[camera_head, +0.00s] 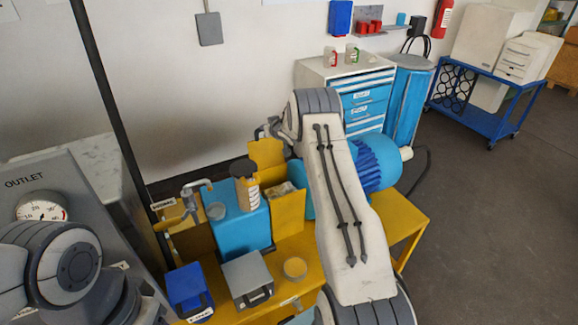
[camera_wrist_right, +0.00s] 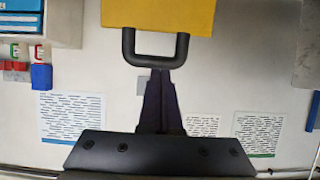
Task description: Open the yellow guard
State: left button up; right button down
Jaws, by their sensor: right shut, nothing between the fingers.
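The yellow guard (camera_head: 265,156) shows in the head view as an upright yellow panel behind the blue block, partly hidden by my right arm. In the right wrist view, a yellow panel (camera_wrist_right: 160,14) carries a black U-shaped handle (camera_wrist_right: 155,61). My right gripper (camera_wrist_right: 160,76) is shut with nothing between its fingers. Its tips meet the handle's bar in the picture; whether they touch cannot be told. In the head view my right arm reaches up to the guard, and the gripper is hard to make out. My left gripper is not in view.
A blue block (camera_head: 238,228) with a brown-topped bottle (camera_head: 247,192) stands on the yellow bench (camera_head: 392,215). A blue motor (camera_head: 378,165) is to the right.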

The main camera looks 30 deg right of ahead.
jog(key=s+r+b, duration=0.3)
jog(key=s+r, duration=0.6)
jog(key=s, duration=0.1)
jog(key=s+a+f+n+g+b, duration=0.1)
jog(key=s+a+g, duration=0.1)
jog(key=s+a, duration=0.5)
jog(key=s+a+n+g+y+b, duration=0.1)
jog(key=s+a, duration=0.2)
jog(key=a, duration=0.8)
jog(key=s+a+f+n+g+b, duration=0.15)
jog(key=s+a, duration=0.25)
jog(key=a, duration=0.5)
pick_arm(q)
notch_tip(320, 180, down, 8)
jog(key=b, duration=0.2)
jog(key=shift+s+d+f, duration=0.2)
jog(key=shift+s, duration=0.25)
pick_arm(e)
jog(key=s+a+f+n+g, duration=0.1)
jog(key=s+a+g, duration=0.1)
jog(key=s, duration=0.9)
jog(key=s+a+f+n+g, duration=0.2)
jog(key=s+a+g, duration=0.1)
jog(key=s, duration=0.7)
jog(key=s+a+f+n+g+y, duration=0.1)
jog(key=s+a+f+g, duration=0.1)
jog(key=s, duration=0.9)
jog(key=shift+s+a+n+g, duration=0.35)
jog(key=shift+a+g, duration=0.4)
jog(key=shift+a, duration=0.5)
